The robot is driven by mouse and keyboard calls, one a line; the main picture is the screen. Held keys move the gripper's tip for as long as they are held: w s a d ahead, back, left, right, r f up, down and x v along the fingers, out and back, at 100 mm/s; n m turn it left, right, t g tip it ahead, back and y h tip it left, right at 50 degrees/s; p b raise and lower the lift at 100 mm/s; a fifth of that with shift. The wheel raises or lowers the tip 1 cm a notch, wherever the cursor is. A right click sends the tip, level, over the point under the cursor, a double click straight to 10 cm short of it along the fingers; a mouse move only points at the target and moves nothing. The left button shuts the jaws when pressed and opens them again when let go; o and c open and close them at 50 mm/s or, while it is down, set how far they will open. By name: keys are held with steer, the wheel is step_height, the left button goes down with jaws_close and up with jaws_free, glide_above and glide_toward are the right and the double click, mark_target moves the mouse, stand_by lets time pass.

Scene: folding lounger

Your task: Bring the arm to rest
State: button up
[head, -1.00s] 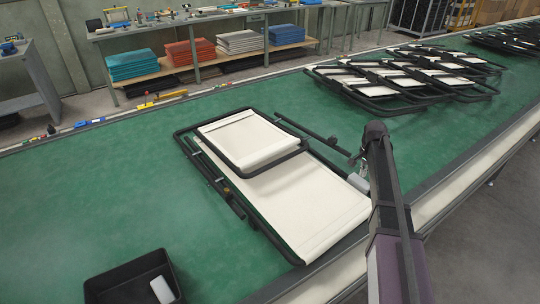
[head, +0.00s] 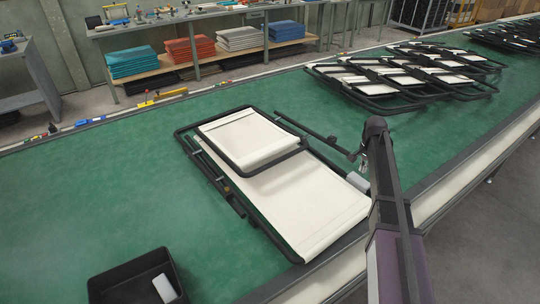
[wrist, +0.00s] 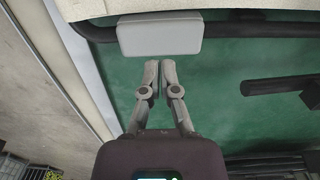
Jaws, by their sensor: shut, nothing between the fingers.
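The folding lounger (head: 310,207) lies on the green table with white fabric panels and a black frame. Its smaller panel (head: 245,138) is folded over the larger one. My gripper (wrist: 158,66) is shut and empty in the wrist view. Its fingertips point at a grey block (wrist: 160,33) on the lounger's black tube, with a small gap visible in the picture. In the head view the grey block (head: 358,183) shows at the lounger's right side, beside my arm. My arm hides part of that side, and the fingers are mostly hidden there.
A black bin (head: 120,278) with a white piece (head: 164,287) inside stands at the front left. Several folded loungers (head: 400,75) lie at the back right. A loose black bar (head: 312,132) lies behind the lounger. The green table (head: 80,190) is clear on the left.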

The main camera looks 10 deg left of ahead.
steer(key=o, duration=0.3)
steer(key=s+r+n+p, duration=0.1)
steer(key=s+n, duration=0.1)
steer(key=s, duration=0.7)
steer(key=s+n, duration=0.3)
steer(key=s, duration=0.7)
steer(key=s+r+n+p, duration=0.1)
steer(key=s+n, duration=0.2)
steer(key=s, duration=0.6)
steer(key=shift+s+d+r+p, duration=0.1)
steer(key=shift+s+r+p, duration=0.05)
steer(key=shift+r+p, duration=0.2)
